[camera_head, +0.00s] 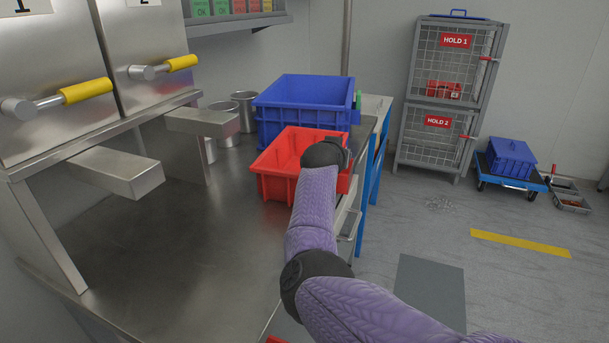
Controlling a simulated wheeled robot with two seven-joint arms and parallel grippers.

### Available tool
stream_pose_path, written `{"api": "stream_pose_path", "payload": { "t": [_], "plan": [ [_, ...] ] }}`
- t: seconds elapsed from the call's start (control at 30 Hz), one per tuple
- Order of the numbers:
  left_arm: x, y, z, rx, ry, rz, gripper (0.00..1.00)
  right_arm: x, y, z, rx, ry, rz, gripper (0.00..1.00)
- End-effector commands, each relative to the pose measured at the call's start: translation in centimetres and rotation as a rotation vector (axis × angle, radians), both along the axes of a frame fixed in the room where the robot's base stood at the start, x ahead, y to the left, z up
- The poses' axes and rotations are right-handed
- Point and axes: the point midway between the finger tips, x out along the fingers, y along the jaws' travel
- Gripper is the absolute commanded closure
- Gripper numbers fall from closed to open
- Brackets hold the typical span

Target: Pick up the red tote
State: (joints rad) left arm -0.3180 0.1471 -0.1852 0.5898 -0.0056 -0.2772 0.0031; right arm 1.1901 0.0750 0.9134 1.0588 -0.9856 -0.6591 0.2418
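The red tote (274,187) stands upright on the steel worktop, in front of a large blue crate. It looks empty where its inside shows. My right arm comes in from the lower right and covers part of the tote's right side. My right gripper (346,152) is at the tote's right end, mostly hidden behind my dark wrist. I cannot tell whether its fingers are open or shut, or whether they touch the tote's rim. My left gripper is not in view.
The blue crate (292,109) stands right behind the tote. Metal canisters (244,105) are to its left. Steel chutes (118,172) with yellow handles jut over the worktop's left side. The worktop's front left (190,260) is clear. Hold cages (447,95) stand at the back right.

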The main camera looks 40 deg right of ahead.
Motion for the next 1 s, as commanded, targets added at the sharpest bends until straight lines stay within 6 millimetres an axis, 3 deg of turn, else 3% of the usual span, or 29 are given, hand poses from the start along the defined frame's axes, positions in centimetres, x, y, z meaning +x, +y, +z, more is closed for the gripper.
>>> {"api": "stream_pose_path", "payload": {
  "t": [0.2, 0.5, 1.0],
  "plan": [
    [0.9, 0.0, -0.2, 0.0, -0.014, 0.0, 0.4, 0.1, -0.1, 0.1, 0.0, -0.002, 0.001, 0.4],
    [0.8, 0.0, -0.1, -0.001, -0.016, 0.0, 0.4, 0.1, -0.1, 0.1, -0.001, -0.001, 0.001, 1.0],
    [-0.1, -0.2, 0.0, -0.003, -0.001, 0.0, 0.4, 0.1, -0.1, 0.1, -0.001, -0.001, 0.0, 1.0]
  ]
}}
